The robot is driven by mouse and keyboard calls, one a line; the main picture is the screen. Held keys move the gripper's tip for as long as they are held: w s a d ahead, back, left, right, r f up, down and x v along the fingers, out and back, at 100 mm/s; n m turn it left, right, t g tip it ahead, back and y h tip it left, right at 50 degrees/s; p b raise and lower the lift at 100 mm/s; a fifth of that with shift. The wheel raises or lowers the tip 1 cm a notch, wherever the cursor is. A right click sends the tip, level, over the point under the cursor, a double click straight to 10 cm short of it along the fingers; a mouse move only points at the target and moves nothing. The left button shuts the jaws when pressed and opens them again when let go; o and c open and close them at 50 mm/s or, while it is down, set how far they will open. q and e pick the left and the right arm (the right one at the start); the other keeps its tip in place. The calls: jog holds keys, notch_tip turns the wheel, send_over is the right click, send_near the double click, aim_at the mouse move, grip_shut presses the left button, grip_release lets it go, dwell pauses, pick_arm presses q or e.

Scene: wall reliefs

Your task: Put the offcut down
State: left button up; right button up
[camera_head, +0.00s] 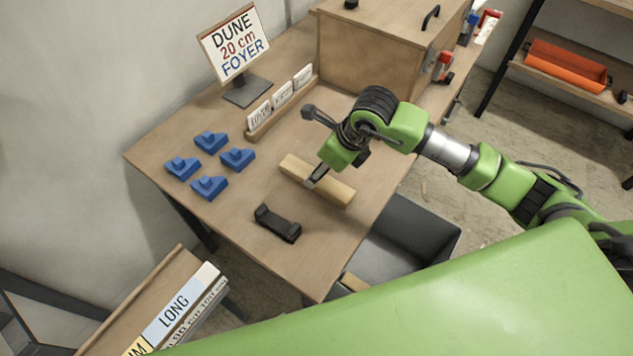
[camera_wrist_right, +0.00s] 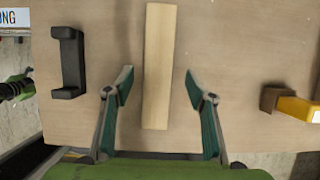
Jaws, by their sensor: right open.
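The offcut is a pale wooden bar (camera_head: 331,190) lying flat on the wooden table (camera_head: 262,215). In the right wrist view the offcut (camera_wrist_right: 158,65) lies lengthwise between the two fingers, with a gap on each side. My right gripper (camera_head: 312,182) is over the offcut in the head view, partly covering its middle. In the right wrist view the right gripper (camera_wrist_right: 158,82) is open and holds nothing. My left gripper is not in view.
A black bracket (camera_head: 277,223) lies near the offcut, with several blue blocks (camera_head: 210,187) to the left. Behind stand a card rack (camera_head: 281,107), a sign (camera_head: 234,44) and a wooden box (camera_head: 368,45). A dark bin (camera_head: 408,238) is beside the table's right edge.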

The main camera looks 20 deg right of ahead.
jog(key=b+x, duration=0.1)
jog(key=x, duration=0.1)
jog(key=b+x, duration=0.1)
jog(key=x, duration=0.1)
jog(key=shift+w+a+f, duration=0.15)
jog(key=shift+a+f, duration=0.15)
jog(key=shift+r, duration=0.1)
jog(key=c, duration=1.4)
jog(key=shift+r, duration=0.1)
